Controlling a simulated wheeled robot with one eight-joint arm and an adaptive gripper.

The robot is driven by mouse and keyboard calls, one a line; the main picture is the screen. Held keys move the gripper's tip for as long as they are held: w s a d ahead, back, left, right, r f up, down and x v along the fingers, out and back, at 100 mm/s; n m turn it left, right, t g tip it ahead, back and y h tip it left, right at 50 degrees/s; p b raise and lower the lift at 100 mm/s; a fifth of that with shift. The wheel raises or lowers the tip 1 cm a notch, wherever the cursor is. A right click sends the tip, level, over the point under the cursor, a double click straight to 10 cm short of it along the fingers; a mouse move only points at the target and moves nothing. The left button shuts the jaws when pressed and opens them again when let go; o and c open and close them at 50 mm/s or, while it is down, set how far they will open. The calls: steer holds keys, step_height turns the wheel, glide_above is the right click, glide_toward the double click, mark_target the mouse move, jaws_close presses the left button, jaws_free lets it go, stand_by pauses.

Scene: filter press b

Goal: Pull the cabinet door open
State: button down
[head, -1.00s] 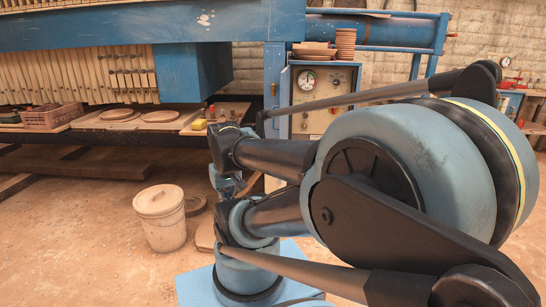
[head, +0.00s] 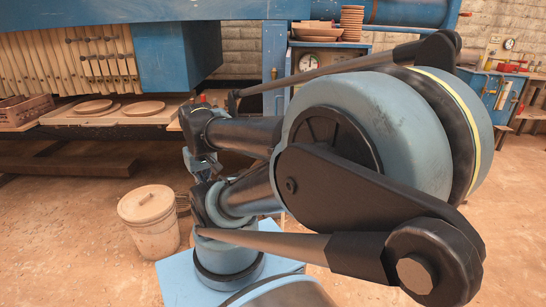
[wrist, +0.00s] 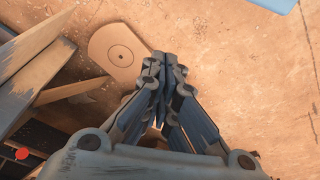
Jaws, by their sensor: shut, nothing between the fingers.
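A blue cabinet (head: 492,92) stands at the right back in the head view, with a pale upright strip on its front. Its door looks shut, but it is small in the picture. I cannot tell which of the two the task means. My gripper (wrist: 167,66) shows in the wrist view with its fingers together and empty, pointing down over the floor. It touches no cabinet there. In the head view my arm covers much of the middle.
A lidded bucket (head: 149,220) stands on the floor left of my arm. The blue press (head: 180,55) and a low shelf with round plates (head: 142,107) fill the left.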

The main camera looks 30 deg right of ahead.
steer(key=w+d+r+m+g+h, duration=0.1)
steer(key=w+d+r+m, duration=0.2)
steer(key=w+d+m, duration=0.45)
steer(key=w+d+r+m+g+h, duration=0.1)
steer(key=w+d+r+m, duration=0.3)
steer(key=w+d+m, duration=0.3)
steer(key=w+d+f+m+g+h, duration=0.1)
steer(key=w+d+m, duration=0.15)
steer(key=d, duration=0.35)
steer(key=w+d+f+m, duration=0.2)
steer(key=w+d, duration=0.2)
steer(key=d, duration=0.1)
steer(key=w+d+f+m+g, duration=0.25)
steer(key=d+f+m, duration=0.35)
steer(key=d, duration=0.6)
steer(key=x, duration=0.9)
steer(key=shift+w+t+h, duration=0.3)
steer(key=shift+w+t, duration=0.05)
steer(key=shift+f, duration=0.15)
